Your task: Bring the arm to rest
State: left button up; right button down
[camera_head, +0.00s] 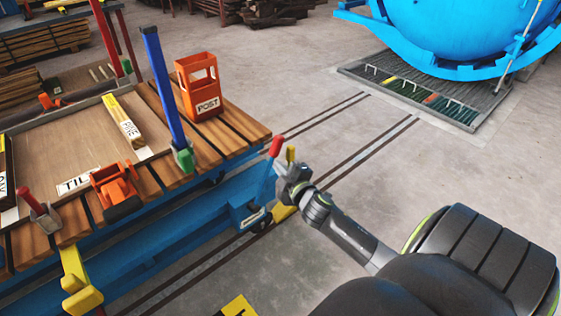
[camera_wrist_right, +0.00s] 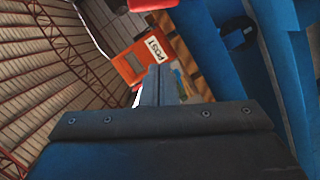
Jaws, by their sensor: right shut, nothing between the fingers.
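My right arm reaches in from the lower right in the head view. Its gripper (camera_head: 281,167) is shut and empty, beside the right end of the blue cart (camera_head: 185,242). It appears close to a red-tipped lever (camera_head: 276,146) and a yellow tip (camera_head: 290,153); I cannot tell whether it touches either. In the right wrist view the closed fingers (camera_wrist_right: 158,86) point up the middle, with an orange POST box (camera_wrist_right: 134,66) beyond them and blue cart frame (camera_wrist_right: 283,75) at the right. My left gripper is in neither view.
The slatted cart top carries the orange POST box (camera_head: 197,88), a blue post (camera_head: 163,85), a labelled PINE block (camera_head: 124,121) and an orange clamp (camera_head: 114,184). Rails (camera_head: 372,153) run across the floor towards a grate (camera_head: 413,92) under the blue vessel (camera_head: 465,25). Open floor lies to the right.

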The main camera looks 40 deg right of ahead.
jog(key=shift+s, duration=0.1)
dwell(0.5)
